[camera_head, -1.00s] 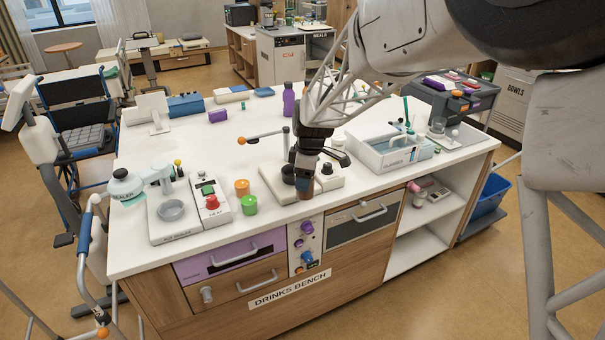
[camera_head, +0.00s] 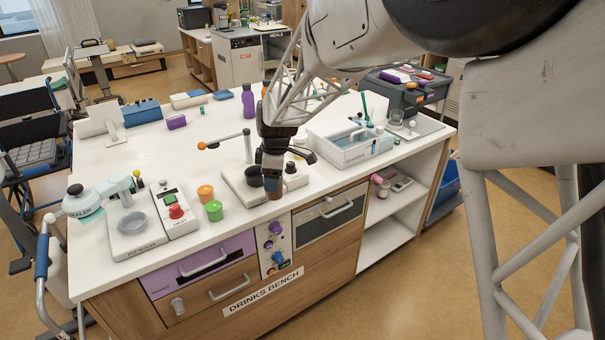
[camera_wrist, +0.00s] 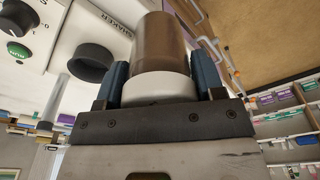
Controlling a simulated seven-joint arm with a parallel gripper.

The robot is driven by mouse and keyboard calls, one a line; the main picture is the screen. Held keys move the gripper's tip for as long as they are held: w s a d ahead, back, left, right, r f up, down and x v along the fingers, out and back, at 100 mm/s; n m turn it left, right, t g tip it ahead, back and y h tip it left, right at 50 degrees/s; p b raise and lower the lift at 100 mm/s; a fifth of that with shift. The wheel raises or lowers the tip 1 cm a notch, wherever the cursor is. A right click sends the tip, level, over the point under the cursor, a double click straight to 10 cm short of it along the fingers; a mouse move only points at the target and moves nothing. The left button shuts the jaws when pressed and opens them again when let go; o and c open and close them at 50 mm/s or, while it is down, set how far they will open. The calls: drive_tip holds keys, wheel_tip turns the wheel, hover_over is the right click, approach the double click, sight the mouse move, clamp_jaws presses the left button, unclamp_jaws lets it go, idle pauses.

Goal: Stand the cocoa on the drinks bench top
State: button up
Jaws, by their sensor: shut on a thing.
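The cocoa, a brown cylinder with a white lid, shows below my gripper's fingers in the head view (camera_head: 274,192) and large in the wrist view (camera_wrist: 160,45). My gripper (camera_head: 273,165) points down and is shut on it; in the wrist view the blue-grey fingers sit either side of the white lid (camera_wrist: 160,88). The cocoa looks upright, by the front edge of the white drinks bench top (camera_head: 180,180), in front of the shaker base. I cannot tell whether its bottom touches the top.
The shaker base (camera_head: 235,187) with a black round cup is close behind the cocoa. Orange (camera_head: 206,193) and green (camera_head: 214,211) pots stand to its left, then the heat sealer (camera_head: 138,240). A white-blue tray (camera_head: 350,147) is to the right. The middle-left top is clear.

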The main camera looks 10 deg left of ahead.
drive_tip(key=w+d+f+n, duration=0.1)
drive_tip(key=w+d+f, duration=0.2)
drive_tip(key=w+d, duration=0.8)
drive_tip(key=d, duration=0.2)
drive_tip(key=shift+d, duration=0.3)
drive_tip(key=shift+w+f, duration=0.1)
drive_tip(key=shift+w, duration=0.05)
drive_tip(key=w+a, duration=0.2)
drive_tip(key=w, duration=0.5)
drive_tip(key=w+a+f, duration=0.1)
drive_tip(key=w+a, duration=0.2)
drive_tip(key=w, duration=0.5)
drive_tip(key=shift+a+f, duration=0.15)
drive_tip(key=shift+f, duration=0.05)
drive_tip(key=shift+f, duration=0.1)
drive_tip(key=shift+f, duration=1.65)
drive_tip(key=shift+f, duration=0.15)
drive_tip(key=o, duration=1.1)
drive_tip(key=shift+c, duration=0.2)
